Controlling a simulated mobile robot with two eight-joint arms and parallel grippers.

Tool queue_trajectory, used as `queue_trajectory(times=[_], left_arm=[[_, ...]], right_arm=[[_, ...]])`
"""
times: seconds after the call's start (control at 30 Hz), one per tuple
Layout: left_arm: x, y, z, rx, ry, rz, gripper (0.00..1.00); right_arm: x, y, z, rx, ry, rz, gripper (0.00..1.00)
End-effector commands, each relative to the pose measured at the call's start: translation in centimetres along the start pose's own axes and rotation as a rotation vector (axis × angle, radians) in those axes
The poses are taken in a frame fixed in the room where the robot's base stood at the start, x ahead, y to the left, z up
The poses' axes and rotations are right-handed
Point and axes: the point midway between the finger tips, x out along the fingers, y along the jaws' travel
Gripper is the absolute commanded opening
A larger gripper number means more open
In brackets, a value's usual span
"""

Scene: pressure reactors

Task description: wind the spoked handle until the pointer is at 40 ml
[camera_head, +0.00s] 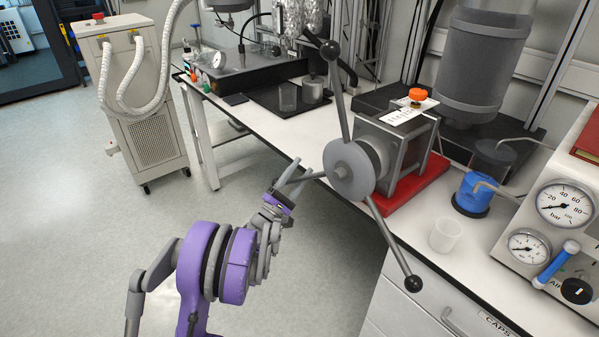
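The spoked handle (348,170) is a grey hub with rod spokes on the side of a box-shaped unit (392,150). One spoke points up to a black knob. One points down and right to a black knob (413,284). A third points left toward my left gripper (299,174), and its end is hidden there. The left gripper's two fingers look spread apart, with this spoke crossing at them; I cannot tell whether they touch it. The pointer and ml scale cannot be made out. My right gripper is not in view.
The unit stands on a red base (412,188) on the white bench (300,130). A clear beaker (445,235) and a blue-based vessel (472,195) stand to the right, beside a gauge panel (520,215). A wheeled cabinet (135,100) stands back left. The floor at left is free.

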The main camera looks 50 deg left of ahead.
Motion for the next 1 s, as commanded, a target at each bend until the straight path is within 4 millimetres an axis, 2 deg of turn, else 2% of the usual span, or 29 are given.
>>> queue_trajectory(times=[0.27, 0.7, 0.83, 1.0], left_arm=[[-0.8, 0.0, -0.1, 0.001, 0.001, 0.001, 0.49], [-9.0, 0.0, -0.1, 0.002, 0.002, 0.001, 0.49], [-10.3, 0.0, -0.1, 0.001, 0.0, 0.0, 0.49], [-10.8, 0.0, 0.0, 0.0, 0.0, 0.0, 0.49]], right_arm=[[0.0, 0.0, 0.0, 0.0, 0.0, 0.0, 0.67], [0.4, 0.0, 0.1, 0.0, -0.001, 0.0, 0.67], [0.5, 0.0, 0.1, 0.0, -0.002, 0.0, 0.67], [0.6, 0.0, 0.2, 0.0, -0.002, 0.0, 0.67]])
